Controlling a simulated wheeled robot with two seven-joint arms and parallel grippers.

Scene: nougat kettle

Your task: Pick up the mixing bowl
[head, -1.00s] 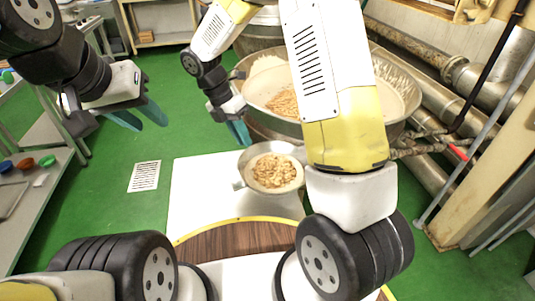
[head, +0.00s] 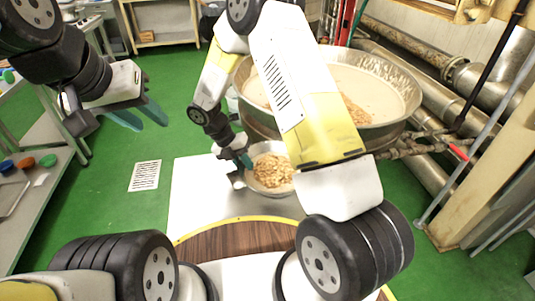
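The mixing bowl (head: 263,190) is a small metal bowl filled with pale nuts. It rests on a white surface (head: 190,205) in front of the large kettle. My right gripper (head: 246,161) is at the bowl's upper left rim with its teal fingers pointing down. Whether the fingers touch the rim or close on it is too small to tell. My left gripper (head: 138,116) is at the upper left, open and empty, with its two teal fingers apart, far from the bowl.
The large kettle (head: 400,122) with pale mixture stands behind the bowl. Pipes (head: 425,65) run along the right wall. A shelf (head: 45,180) with small coloured bowls is at the left. Green floor (head: 120,235) lies open between.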

